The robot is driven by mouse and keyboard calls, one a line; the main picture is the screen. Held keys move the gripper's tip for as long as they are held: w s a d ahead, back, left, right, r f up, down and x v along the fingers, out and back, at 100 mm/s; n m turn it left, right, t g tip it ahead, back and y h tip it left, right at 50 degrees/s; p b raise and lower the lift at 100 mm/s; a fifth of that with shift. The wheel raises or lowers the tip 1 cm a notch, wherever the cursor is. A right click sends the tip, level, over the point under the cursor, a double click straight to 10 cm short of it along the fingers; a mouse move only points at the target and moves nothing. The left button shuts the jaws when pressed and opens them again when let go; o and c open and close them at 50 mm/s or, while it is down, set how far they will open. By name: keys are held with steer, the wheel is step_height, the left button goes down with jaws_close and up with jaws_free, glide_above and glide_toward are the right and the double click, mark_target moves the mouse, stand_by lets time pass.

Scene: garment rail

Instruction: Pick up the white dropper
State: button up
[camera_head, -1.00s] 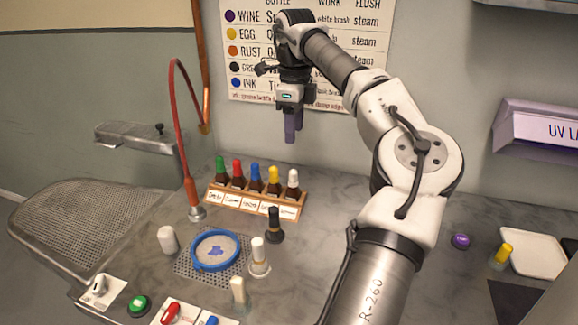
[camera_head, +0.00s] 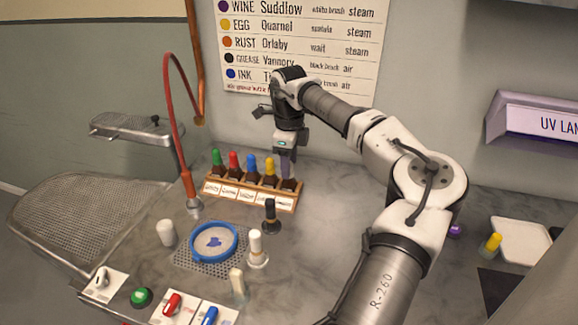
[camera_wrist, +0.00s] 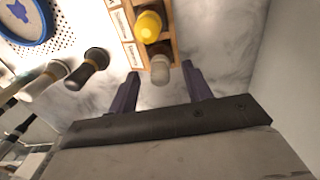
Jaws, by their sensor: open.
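The white dropper is the rightmost bottle in the wooden rack (camera_head: 247,196). In the head view my gripper hides its white cap, and its dark bottle (camera_head: 290,185) shows below the fingers. In the wrist view its pale cap (camera_wrist: 160,68) lies between the two finger tips, with a gap on each side. My gripper (camera_head: 286,170) points down over the right end of the rack. It is open and also shows in the wrist view (camera_wrist: 161,74), with the fingers apart around the cap.
The yellow-capped dropper (camera_head: 270,170) stands just left of it; blue, red and green ones follow. A black brush (camera_head: 271,217) and a white brush (camera_head: 257,248) stand in front, beside a blue hoop (camera_head: 214,257). A red hose (camera_head: 167,110) rises at left.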

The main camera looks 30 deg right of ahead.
steer(key=shift+f, duration=0.75)
steer(key=c, duration=1)
steer(key=shift+c, duration=0.2)
steer(key=shift+r, duration=0.1)
step_height(320, 180, up, 20)
steer(key=b, duration=0.2)
